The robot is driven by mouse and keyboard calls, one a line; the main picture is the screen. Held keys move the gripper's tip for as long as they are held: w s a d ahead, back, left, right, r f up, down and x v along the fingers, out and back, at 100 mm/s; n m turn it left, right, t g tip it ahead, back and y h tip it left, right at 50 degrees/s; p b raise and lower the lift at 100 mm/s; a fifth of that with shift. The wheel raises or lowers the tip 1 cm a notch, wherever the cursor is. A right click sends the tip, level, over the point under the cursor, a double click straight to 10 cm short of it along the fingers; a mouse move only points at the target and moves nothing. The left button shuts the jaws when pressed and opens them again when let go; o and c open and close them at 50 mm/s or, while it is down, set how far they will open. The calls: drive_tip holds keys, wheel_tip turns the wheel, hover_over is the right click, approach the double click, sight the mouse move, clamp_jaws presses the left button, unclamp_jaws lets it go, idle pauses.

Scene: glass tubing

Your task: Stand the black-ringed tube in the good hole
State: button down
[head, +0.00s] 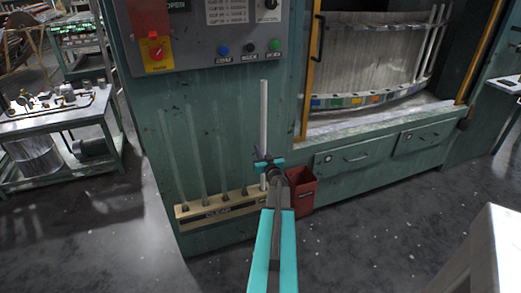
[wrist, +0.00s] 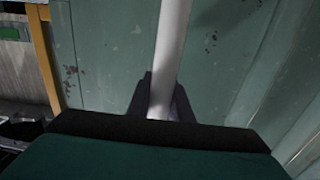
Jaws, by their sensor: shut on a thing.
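My gripper (head: 264,165) is shut on a long whitish tube (head: 264,115) and holds it upright in front of the green machine's side. In the wrist view the tube (wrist: 172,45) rises between the two dark fingers (wrist: 165,98). No black ring shows on the visible part of the tube. Its lower end is close to the right end of a cream rack (head: 222,212) low on the machine; I cannot tell whether it is above, in front of or in a hole. No hole marked good can be read.
Several clear tubes (head: 185,160) stand in the rack, whose label seems to read CLEAR. A red bin (head: 302,190) stands just right of the held tube. A control panel (head: 205,35) is above. Grey floor (head: 375,235) lies open at right.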

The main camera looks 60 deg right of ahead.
drive_tip(key=shift+f+b, duration=1.2)
drive_tip(key=shift+f, duration=1.1)
drive_tip(key=c, duration=1.5)
unclamp_jaws()
drive_tip(key=shift+s+a, duration=0.1)
drive_tip(key=shift+a, duration=0.05)
drive_tip(key=shift+b+v, duration=0.75)
drive_tip(key=shift+v, duration=6)
